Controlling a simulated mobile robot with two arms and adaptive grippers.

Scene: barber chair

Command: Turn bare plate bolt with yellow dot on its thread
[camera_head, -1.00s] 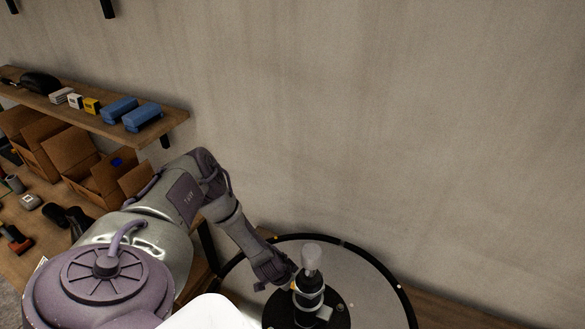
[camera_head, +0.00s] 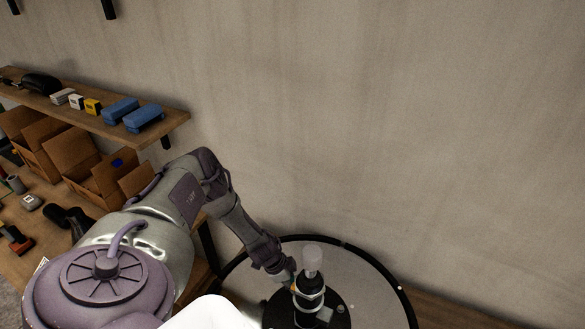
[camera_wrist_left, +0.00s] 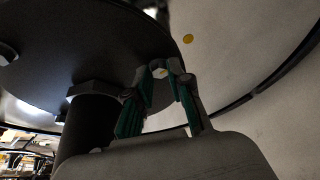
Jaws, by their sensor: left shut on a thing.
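In the left wrist view, the black round plate (camera_wrist_left: 90,50) is seen from below. A small pale bolt (camera_wrist_left: 159,72) sits near its rim, between the fingertips of my left gripper (camera_wrist_left: 158,70). The green-padded fingers are closed around the bolt; its thread is mostly hidden. A yellow dot (camera_wrist_left: 188,39) shows on the pale surface just past the plate's rim. In the head view, my left gripper (camera_head: 286,284) is at the left edge of the black plate (camera_head: 338,312), its tips hidden. My right gripper is in neither view.
A black post with a large hex nut (camera_wrist_left: 95,89) stands close left of the fingers. Above the plate is a column with a pale cap (camera_head: 312,256). A large dark-rimmed grey disc (camera_head: 370,285) surrounds it. A shelf (camera_head: 85,112) and cardboard boxes (camera_head: 75,155) are at left.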

